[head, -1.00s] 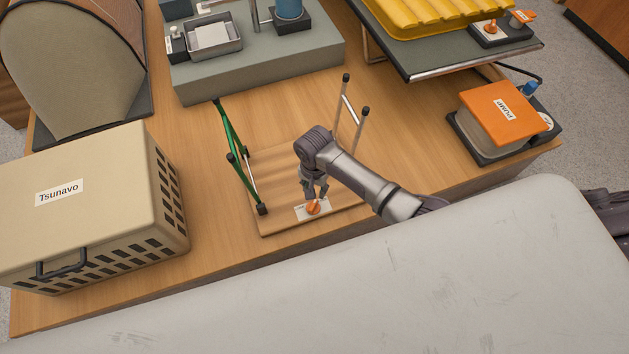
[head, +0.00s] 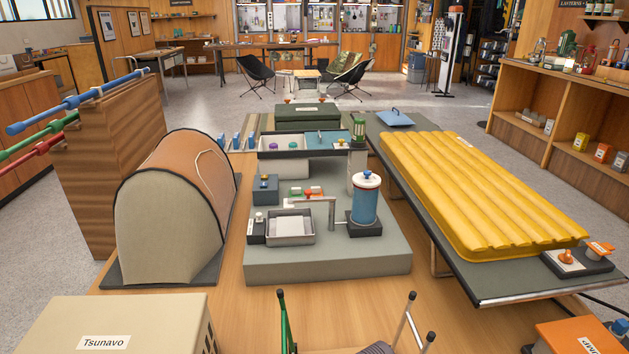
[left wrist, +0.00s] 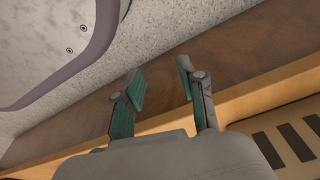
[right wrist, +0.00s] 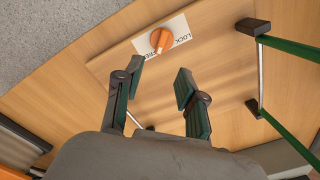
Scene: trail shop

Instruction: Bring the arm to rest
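In the right wrist view my right gripper (right wrist: 159,76) is open and empty. An orange knob (right wrist: 161,40) on a white label plate (right wrist: 185,27) shows just beyond its fingertips. I see no contact between them. The knob sits on a wooden board (right wrist: 225,70) with green and silver folding legs. In the left wrist view my left gripper (left wrist: 160,77) is open and empty, with the table's side and the speckled floor beyond it. In the head view neither gripper shows; only a bit of my arm appears at the bottom edge.
In the head view a beige crate (head: 140,315) marked Tsunavo stands at the lower left, beside a tent-like dome (head: 165,220). A grey block (head: 330,266) holds a tray and a blue canister (head: 365,205). A yellow mattress (head: 470,185) lies on the right.

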